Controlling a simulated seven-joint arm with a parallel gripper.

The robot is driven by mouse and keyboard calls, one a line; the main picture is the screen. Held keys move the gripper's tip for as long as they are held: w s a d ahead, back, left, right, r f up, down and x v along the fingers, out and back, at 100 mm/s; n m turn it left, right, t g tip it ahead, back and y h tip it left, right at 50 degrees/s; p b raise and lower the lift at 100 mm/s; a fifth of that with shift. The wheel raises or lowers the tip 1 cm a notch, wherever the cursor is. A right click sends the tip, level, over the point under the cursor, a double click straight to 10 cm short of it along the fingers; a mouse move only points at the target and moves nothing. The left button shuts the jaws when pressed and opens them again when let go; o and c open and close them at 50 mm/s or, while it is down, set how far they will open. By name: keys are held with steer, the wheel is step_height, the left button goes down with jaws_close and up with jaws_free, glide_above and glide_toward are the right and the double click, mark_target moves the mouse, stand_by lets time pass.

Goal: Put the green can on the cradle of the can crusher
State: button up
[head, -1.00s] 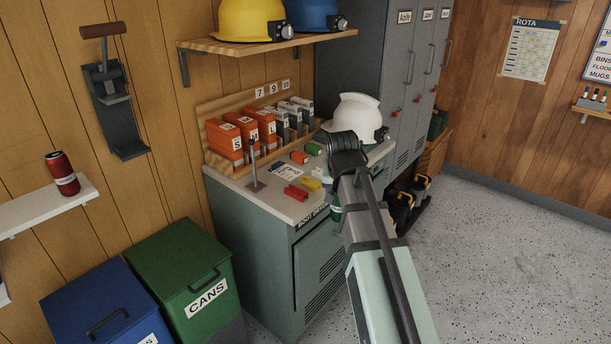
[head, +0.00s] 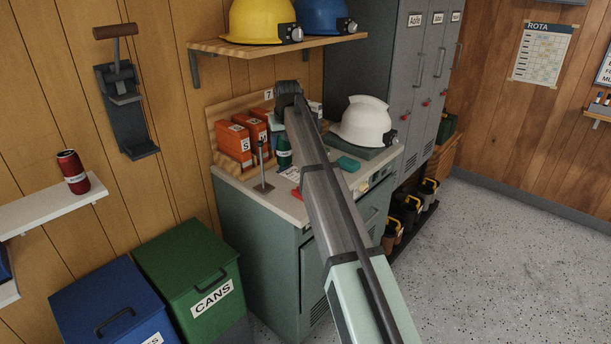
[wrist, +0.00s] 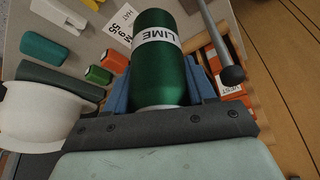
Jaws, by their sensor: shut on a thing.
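The green can (wrist: 160,75), with a white LIME band, is between the blue fingers of my gripper (wrist: 162,88), which is shut on it. In the head view the can (head: 284,152) shows above the cabinet top, beside the orange boxes, with my arm partly covering the gripper. Whether the can touches anything below is hard to tell. The can crusher (head: 122,100) is mounted on the wood wall at upper left, with a brown-handled lever. Its cradle (head: 140,154) at the bottom looks empty. My gripper is well to the right of it.
A red can (head: 73,172) stands on a white wall shelf (head: 50,206). An upright metal rod (head: 262,170) stands on the cabinet near the can. A white helmet (head: 362,122) sits further right. Blue (head: 110,305) and green (head: 188,268) bins stand below the crusher.

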mark_target(286, 150)
step_height(286, 150, down, 10)
steer(key=shift+r, duration=0.1)
stand_by(0.4)
steer(key=o, duration=1.3)
steer(key=v, duration=1.2)
